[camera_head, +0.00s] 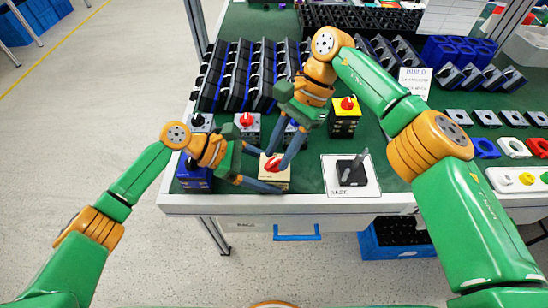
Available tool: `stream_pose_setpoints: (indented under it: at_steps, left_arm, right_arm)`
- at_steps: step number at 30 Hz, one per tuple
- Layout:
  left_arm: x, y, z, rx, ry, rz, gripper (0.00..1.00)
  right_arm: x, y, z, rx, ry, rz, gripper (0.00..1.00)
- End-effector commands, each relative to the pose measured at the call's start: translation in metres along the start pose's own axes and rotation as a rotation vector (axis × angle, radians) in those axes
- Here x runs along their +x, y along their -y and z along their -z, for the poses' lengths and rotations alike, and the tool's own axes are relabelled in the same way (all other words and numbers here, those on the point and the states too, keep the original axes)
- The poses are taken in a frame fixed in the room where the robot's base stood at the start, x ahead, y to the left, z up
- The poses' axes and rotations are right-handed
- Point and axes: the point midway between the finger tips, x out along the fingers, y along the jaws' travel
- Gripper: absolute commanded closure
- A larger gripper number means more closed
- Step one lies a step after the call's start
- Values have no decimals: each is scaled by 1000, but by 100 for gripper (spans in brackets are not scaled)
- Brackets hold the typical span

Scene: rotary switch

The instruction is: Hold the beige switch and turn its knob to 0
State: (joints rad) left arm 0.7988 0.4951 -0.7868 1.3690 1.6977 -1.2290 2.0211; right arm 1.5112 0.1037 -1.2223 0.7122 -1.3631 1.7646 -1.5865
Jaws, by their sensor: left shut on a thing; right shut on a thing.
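The beige switch (273,180) stands near the front edge of the green table, with a red knob (272,164) on top. My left gripper (271,187) comes in from the left, low, and is shut on the body of the beige switch. My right gripper (276,167) reaches down from above and is shut on the red knob. The fingers partly hide the knob, so I cannot read where it points.
A yellow switch (344,120) with a red knob stands behind to the right. A blue switch (195,178) stands at the left, close to my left arm. A black part (351,172) sits on a white base sheet (373,187). Racks of dark parts (238,75) fill the back.

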Motion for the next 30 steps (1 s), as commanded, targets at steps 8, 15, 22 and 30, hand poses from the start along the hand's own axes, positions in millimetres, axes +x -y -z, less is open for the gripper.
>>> stream_pose_setpoints:
  at_steps: [8,15,22,30]
  left_arm:
    - [-3,-6,-1,0,4,-21,76]
    - [-2,-5,-1,0,3,-18,76]
    - [-2,-4,-1,0,3,-14,76]
    - [-2,-3,-1,0,3,-11,76]
  right_arm:
    - [4,-4,1,4,2,-22,55]
    - [2,-4,1,6,0,-19,55]
    - [-21,-3,-11,5,-2,-14,55]
    - [-41,-2,-22,5,-1,-12,55]
